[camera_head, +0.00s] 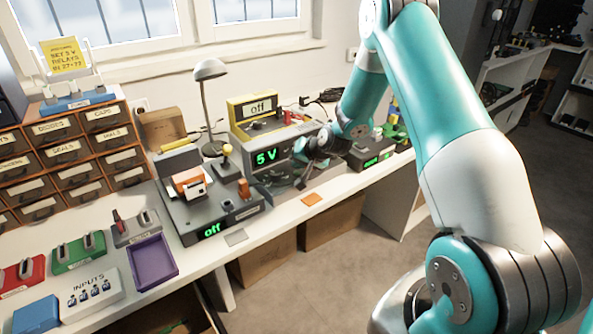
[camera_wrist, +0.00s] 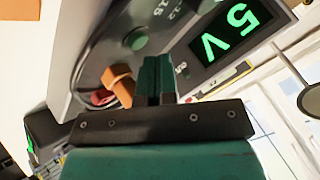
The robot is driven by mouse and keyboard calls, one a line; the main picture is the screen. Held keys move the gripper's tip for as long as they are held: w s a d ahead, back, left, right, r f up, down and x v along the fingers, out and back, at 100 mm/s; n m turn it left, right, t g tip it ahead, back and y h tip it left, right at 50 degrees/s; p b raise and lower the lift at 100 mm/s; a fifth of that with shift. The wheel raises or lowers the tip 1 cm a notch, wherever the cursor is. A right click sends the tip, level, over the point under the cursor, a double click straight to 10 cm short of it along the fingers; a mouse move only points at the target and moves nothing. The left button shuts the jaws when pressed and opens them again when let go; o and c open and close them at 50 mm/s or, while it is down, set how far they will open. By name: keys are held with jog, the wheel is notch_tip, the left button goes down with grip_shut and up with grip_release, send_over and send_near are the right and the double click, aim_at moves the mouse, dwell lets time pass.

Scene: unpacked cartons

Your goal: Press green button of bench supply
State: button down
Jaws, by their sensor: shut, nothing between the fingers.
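The bench supply is a grey unit (camera_head: 282,150) on the bench, with a lit green "5 V" display (camera_head: 265,158). In the wrist view the display (camera_wrist: 231,30) appears rotated. A round green button (camera_wrist: 137,38) shows on the supply's front panel, left of the display. My gripper (camera_wrist: 154,60) is shut and empty, its fingertips close to the green button. Whether they touch it cannot be told. In the head view my gripper (camera_head: 308,170) is in front of the supply's right part and hides the button there.
An orange part (camera_wrist: 119,85) and a red knob or button (camera_wrist: 101,97) lie left of my fingers. A lamp (camera_head: 210,70) and grey "off" machine (camera_head: 212,230) stand left, a dark device (camera_head: 372,158) right.

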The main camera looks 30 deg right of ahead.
aim_at(298, 172)
notch_tip(298, 172, up, 6)
jog(key=p, duration=0.4)
dwell(0.4)
jog(key=shift+a, duration=0.1)
dwell(1.1)
